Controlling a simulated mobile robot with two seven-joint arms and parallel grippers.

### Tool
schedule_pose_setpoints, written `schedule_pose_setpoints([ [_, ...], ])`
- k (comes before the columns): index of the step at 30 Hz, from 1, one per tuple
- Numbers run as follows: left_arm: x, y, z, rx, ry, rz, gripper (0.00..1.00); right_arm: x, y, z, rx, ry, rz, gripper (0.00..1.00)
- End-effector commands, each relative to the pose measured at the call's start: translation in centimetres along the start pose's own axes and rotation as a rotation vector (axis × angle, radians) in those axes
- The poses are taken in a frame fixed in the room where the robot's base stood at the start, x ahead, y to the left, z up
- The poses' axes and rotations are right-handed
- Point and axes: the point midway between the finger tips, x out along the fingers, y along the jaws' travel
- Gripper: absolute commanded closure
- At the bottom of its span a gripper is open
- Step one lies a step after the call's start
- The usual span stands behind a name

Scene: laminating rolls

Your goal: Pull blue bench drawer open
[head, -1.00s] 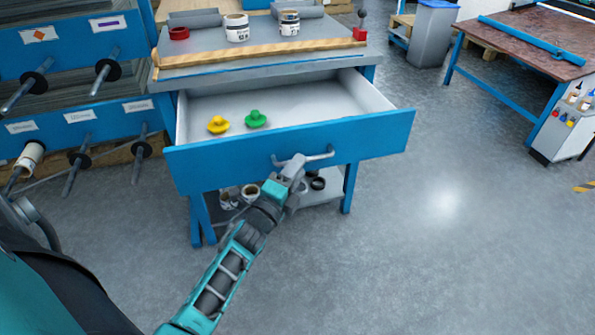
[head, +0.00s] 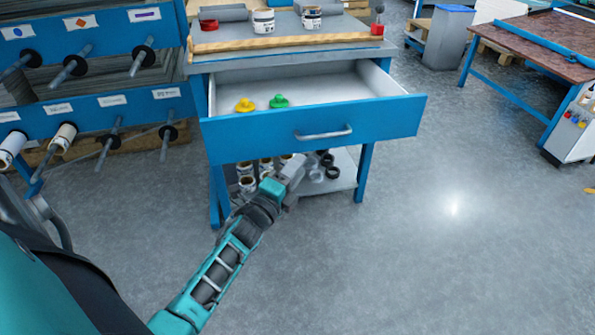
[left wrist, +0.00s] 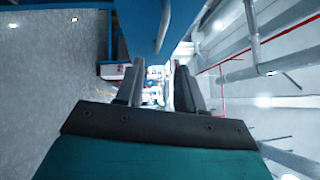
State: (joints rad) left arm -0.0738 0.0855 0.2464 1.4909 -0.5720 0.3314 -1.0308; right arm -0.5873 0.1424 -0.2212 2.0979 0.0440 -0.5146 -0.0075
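The blue bench drawer (head: 250,135) stands pulled out from the bench in the head view, its light grey inside showing. Its metal bar handle (head: 323,133) is on the front panel with nothing on it. A yellow knob-like piece (head: 244,105) and a green one (head: 279,101) lie in the drawer. My left gripper (head: 297,165) is just below and left of the handle, apart from it. In the left wrist view its two fingers (left wrist: 155,85) are spread with nothing between them, and the blue drawer front (left wrist: 150,25) shows above. My right gripper is not in view.
The bench top (head: 270,35) holds jars and grey rolls. A lower shelf (head: 340,175) under the drawer holds several cans and rings. A blue roll rack (head: 75,110) stands at the left.

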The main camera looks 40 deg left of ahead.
Motion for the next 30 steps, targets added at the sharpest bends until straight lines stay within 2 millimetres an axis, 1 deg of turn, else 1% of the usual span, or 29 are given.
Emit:
schedule_pose_setpoints([
  [8,0.1,0.1,0.3,0.0,0.002,-0.001,0.62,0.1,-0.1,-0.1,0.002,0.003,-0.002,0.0],
  [25,0.0,0.2,0.2,-0.007,0.002,0.002,0.62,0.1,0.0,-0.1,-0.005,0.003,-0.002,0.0],
  [28,-0.8,0.4,-0.6,-0.089,0.0,0.031,0.62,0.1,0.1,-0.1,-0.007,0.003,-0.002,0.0],
  [29,-1.2,0.6,-1.0,-0.139,-0.001,0.05,0.62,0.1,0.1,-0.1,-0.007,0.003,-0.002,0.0],
  [30,-2.1,0.8,-1.8,-0.228,-0.005,0.084,0.62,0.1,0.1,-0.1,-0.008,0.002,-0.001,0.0],
])
